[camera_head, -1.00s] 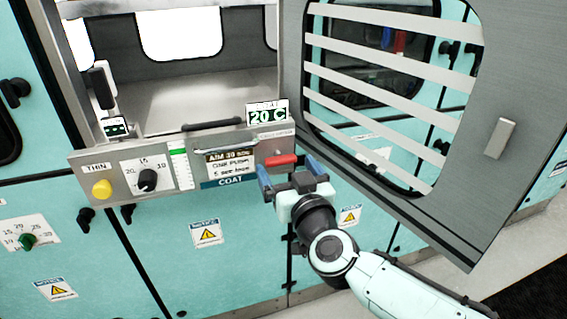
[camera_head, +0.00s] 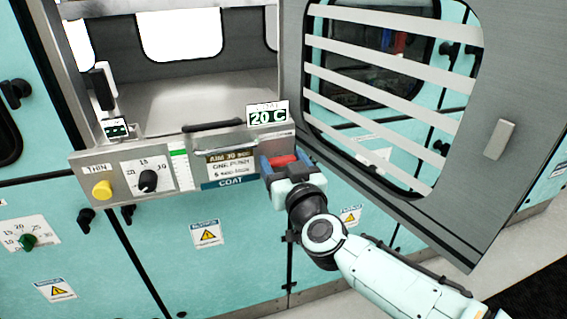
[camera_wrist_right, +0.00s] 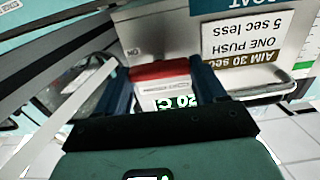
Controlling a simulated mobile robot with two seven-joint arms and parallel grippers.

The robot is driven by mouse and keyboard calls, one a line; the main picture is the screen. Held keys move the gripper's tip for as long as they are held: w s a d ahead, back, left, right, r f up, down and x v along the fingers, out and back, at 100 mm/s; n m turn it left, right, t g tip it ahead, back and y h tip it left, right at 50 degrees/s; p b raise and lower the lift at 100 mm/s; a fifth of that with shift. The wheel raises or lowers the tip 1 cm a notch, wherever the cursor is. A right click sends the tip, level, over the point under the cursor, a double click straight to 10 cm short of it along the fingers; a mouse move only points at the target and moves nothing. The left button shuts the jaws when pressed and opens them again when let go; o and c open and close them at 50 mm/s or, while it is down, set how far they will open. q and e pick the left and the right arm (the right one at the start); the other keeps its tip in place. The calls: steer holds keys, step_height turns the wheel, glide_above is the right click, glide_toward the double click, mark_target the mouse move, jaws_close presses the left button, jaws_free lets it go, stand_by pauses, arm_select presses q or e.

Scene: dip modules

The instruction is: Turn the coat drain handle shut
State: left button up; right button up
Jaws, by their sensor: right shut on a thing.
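The red coat drain handle (camera_head: 284,161) is at the right end of the coat panel (camera_head: 216,166), just right of the "COAT" label. My right gripper (camera_head: 285,165) is at the panel with its two blue fingers on either side of the red handle, shut on it. In the right wrist view the red handle (camera_wrist_right: 160,70) lies crosswise between the fingers (camera_wrist_right: 162,90). The handle's pivot is hidden behind the gripper. My left gripper is not in view.
The open slatted door (camera_head: 480,205) stands close right of my right arm. The panel also carries a yellow button (camera_head: 102,189) and a black dial (camera_head: 148,181). A "20 C" display (camera_head: 268,116) sits above the handle. The chamber (camera_head: 200,100) behind the panel is open.

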steer(key=m, duration=0.4)
steer(key=shift+d, duration=0.1)
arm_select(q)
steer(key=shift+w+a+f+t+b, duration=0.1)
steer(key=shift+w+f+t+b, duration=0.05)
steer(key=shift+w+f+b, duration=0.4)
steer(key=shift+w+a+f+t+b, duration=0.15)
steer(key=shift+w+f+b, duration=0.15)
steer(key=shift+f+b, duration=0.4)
arm_select(e)
steer(key=shift+w+d+f+m, duration=0.1)
steer(key=shift+f+m, duration=0.05)
steer(key=shift+m, duration=3.3)
steer(key=shift+d+f+m, duration=0.1)
steer(key=shift+f+m, duration=0.05)
steer(key=shift+m, duration=3.3)
steer(key=o, duration=1)
steer(key=shift+o, duration=0.2)
